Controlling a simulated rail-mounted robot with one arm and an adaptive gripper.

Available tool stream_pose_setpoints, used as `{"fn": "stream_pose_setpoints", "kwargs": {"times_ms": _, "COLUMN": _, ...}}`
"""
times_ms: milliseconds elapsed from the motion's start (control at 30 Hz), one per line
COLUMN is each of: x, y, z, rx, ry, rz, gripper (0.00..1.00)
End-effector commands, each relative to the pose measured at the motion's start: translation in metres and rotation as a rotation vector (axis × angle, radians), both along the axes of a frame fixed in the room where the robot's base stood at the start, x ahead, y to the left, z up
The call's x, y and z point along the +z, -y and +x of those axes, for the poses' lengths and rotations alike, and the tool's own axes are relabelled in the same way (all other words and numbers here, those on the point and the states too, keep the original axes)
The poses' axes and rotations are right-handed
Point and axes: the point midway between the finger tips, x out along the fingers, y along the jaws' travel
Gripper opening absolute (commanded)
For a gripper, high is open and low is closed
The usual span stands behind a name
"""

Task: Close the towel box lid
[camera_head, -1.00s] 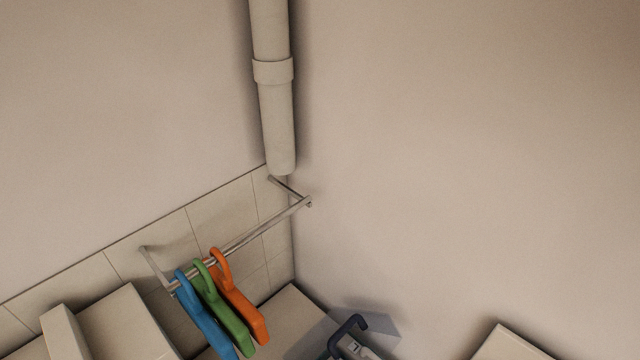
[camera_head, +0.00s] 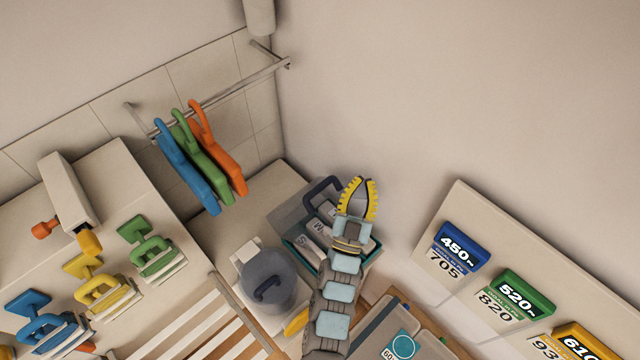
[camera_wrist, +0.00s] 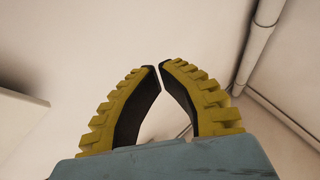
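The towel box (camera_head: 301,252) is a teal open-topped box in the corner of the counter, with rolled, labelled towels (camera_head: 318,232) inside. Its grey see-through lid (camera_head: 289,212) stands raised at the back, with a dark handle (camera_head: 318,188) at its upper edge. My gripper (camera_head: 364,180) is above and to the right of the handle, apart from it as far as I can tell. My arm hides the right part of the box. In the wrist view my gripper (camera_wrist: 160,65) has its yellow fingertips almost meeting, with nothing between them. The box and lid are not in that view.
A grey lidded bin (camera_head: 268,290) stands in front of the box. Blue, green and orange hangers (camera_head: 205,150) hang from a wall rail (camera_head: 235,85) at the left. The bare wall behind my gripper is close.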

Motion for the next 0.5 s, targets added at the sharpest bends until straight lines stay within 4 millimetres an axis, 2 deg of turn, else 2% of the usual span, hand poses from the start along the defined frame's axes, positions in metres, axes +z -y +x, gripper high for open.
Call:
{"fn": "stream_pose_setpoints", "kwargs": {"times_ms": 33, "x": -0.007, "y": 0.007, "z": 0.014, "rx": 0.0, "ry": -0.042, "rz": 0.014, "gripper": 0.0}}
{"fn": "stream_pose_setpoints", "kwargs": {"times_ms": 200, "x": -0.028, "y": 0.02, "z": 0.058, "rx": 0.029, "ry": -0.208, "rz": 0.06, "gripper": 0.0}}
{"fn": "stream_pose_setpoints", "kwargs": {"times_ms": 500, "x": -0.055, "y": 0.02, "z": 0.117, "rx": 0.157, "ry": -0.477, "rz": 0.102, "gripper": 0.0}}
